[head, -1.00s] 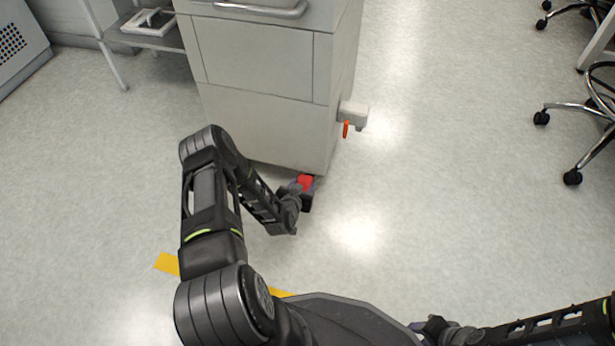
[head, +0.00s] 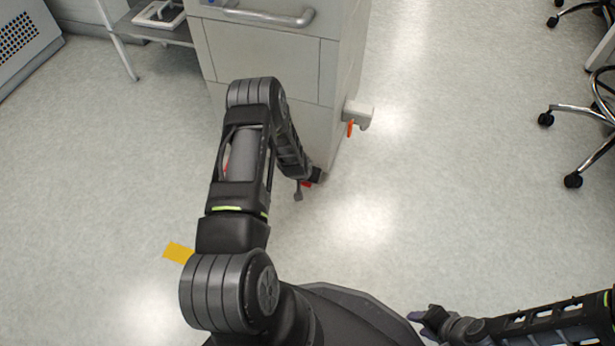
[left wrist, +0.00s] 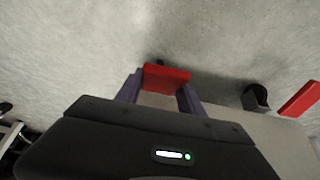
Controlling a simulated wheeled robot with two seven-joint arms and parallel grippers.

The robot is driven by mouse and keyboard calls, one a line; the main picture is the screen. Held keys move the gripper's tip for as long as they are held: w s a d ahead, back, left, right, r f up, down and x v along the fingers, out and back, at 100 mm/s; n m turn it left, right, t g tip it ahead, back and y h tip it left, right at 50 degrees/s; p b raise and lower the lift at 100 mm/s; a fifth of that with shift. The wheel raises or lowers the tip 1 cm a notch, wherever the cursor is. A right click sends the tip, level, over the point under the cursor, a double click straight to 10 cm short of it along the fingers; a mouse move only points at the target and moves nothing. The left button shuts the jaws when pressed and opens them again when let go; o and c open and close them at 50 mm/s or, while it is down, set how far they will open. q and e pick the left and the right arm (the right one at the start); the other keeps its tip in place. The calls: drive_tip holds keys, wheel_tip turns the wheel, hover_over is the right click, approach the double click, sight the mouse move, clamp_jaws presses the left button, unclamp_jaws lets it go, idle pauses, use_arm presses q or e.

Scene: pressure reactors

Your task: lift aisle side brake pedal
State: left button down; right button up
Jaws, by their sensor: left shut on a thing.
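A red brake pedal (head: 307,184) shows at the foot of the grey cabinet's right front corner, mostly hidden by my left gripper (head: 309,180). In the left wrist view the red pedal (left wrist: 166,76) lies between the purple fingertips of my left gripper (left wrist: 160,88), which is shut on it. A second red pedal (left wrist: 300,98) shows at the right of that view, beside a black caster (left wrist: 256,97). My right gripper (head: 424,320) is at the bottom of the head view, away from the cabinet; its finger gap is not clear.
The grey cabinet (head: 270,62) stands in front, with an orange-levered side fitting (head: 358,114). A low shelf unit (head: 150,28) is at the left. Wheeled chairs (head: 573,180) are at the right.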

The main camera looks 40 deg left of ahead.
sight(304, 183)
idle(0.3)
use_arm(q)
drive_tip(key=c, duration=0.7)
unclamp_jaws()
drive_tip(key=p+v, duration=0.3)
drive_tip(key=v, duration=0.4)
drive_tip(key=shift+w, duration=0.15)
drive_tip(key=shift+s+r, duration=0.25)
drive_tip(key=shift+r, duration=0.15)
